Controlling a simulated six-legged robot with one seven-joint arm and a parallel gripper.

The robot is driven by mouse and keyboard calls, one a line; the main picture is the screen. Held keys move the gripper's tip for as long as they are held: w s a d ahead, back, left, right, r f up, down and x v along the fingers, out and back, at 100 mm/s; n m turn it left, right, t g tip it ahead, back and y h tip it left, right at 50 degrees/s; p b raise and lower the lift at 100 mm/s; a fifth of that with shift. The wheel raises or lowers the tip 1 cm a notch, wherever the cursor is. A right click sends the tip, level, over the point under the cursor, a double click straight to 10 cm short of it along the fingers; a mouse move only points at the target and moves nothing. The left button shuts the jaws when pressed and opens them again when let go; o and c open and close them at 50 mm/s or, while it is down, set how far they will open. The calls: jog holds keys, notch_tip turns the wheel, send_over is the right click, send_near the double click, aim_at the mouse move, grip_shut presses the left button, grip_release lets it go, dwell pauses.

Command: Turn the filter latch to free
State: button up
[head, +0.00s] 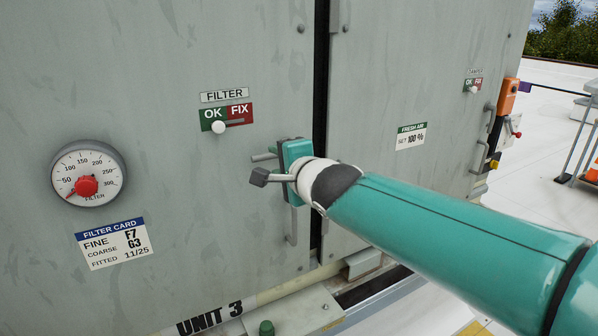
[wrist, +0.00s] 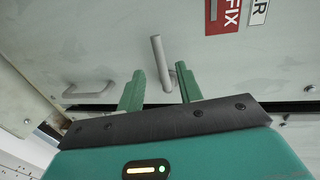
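The filter latch (wrist: 157,62) is a grey bar on a short pivot on the grey cabinet door. In the wrist view it points up the picture, between the two green fingers of my gripper (wrist: 159,70). The fingers are apart and gaps show beside the bar; its pivot end lies close to the right finger. In the head view my teal gripper (head: 288,160) is at the door's right edge, and the latch's tip (head: 264,157) sticks out to its left, about level. The fingers and the rest of the latch are hidden behind the gripper there.
A fixed door handle (head: 291,226) is just below my gripper, also at left in the wrist view (wrist: 88,91). The OK/FIX slider plate (head: 226,116) is above left, its white knob under OK. The gauge (head: 88,174) and filter card (head: 115,243) are further left.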

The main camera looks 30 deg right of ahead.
jog(key=s+r, duration=0.1)
jog(key=s, duration=0.8)
jog(key=shift+s+r, duration=0.15)
jog(key=shift+r, duration=0.25)
jog(key=shift+d, duration=0.1)
jog(key=s+a+f+n+g, duration=0.4)
jog(key=s+f+n+g, duration=0.1)
jog(key=f+n, duration=0.3)
jog(key=s+a+f+n+g, duration=0.5)
jog(key=s+f+n, duration=0.2)
jog(key=f+n, duration=0.2)
notch_tip(320, 180, down, 2)
jog(key=shift+s+f+n, duration=0.1)
jog(key=shift+s+n, duration=0.2)
